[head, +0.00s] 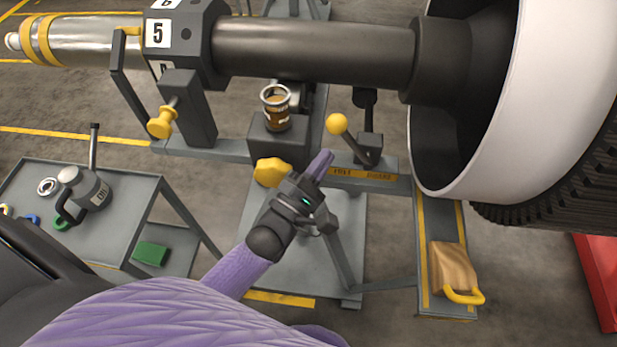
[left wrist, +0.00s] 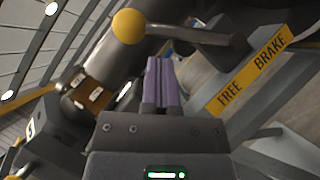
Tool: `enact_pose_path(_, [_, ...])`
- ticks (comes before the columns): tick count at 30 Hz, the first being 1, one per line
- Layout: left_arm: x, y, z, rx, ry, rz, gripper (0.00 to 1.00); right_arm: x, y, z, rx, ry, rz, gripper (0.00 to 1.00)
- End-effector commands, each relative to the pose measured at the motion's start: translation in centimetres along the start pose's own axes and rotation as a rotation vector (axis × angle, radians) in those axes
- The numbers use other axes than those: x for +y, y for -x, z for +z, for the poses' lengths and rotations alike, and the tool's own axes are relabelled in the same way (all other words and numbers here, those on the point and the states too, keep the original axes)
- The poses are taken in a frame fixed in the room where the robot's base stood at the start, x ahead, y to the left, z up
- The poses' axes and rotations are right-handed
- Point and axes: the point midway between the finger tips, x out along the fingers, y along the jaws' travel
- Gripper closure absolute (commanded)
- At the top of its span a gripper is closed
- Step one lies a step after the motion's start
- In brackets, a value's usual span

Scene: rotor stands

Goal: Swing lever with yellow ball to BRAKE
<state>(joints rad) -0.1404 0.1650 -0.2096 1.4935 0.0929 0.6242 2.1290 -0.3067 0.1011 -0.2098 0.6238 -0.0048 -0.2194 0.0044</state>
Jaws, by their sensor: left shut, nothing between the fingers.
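The lever's yellow ball (head: 337,124) tops a dark rod that leans left from its pivot block (head: 369,148) on the stand's crossbar. The ball also shows in the left wrist view (left wrist: 129,27), with the rod (left wrist: 190,33) running right from it. A yellow label (left wrist: 250,78) below the lever reads FREE, then BRAKE to its right; in the head view the label (head: 362,173) is small. My left gripper (head: 320,165) is shut and empty, just below and left of the ball, apart from it. Its purple fingers (left wrist: 162,82) are together. My right gripper is not in view.
A yellow knob (head: 271,172) sits left of my gripper. The large rotor shaft (head: 310,52) passes above.

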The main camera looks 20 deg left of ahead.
Motion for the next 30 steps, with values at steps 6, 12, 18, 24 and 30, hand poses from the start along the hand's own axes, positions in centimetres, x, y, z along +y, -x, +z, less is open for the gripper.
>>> enact_pose_path(6, [0.0, -2.3, 0.0, 0.000, 0.001, 0.001, 1.00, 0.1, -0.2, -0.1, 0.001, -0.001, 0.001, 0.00])
enact_pose_path(12, [0.0, -2.6, 0.0, 0.001, 0.000, -0.001, 1.00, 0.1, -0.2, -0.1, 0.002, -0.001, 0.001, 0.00])
enact_pose_path(18, [0.0, -2.6, 0.0, 0.001, -0.001, -0.001, 1.00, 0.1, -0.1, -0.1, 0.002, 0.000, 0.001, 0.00])
enact_pose_path(24, [0.4, -2.8, 0.3, 0.000, -0.032, -0.021, 1.00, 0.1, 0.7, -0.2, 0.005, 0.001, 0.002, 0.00])
enact_pose_path(30, [0.4, -2.8, 0.4, 0.001, -0.059, -0.039, 1.00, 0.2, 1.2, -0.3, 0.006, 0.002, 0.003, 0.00])
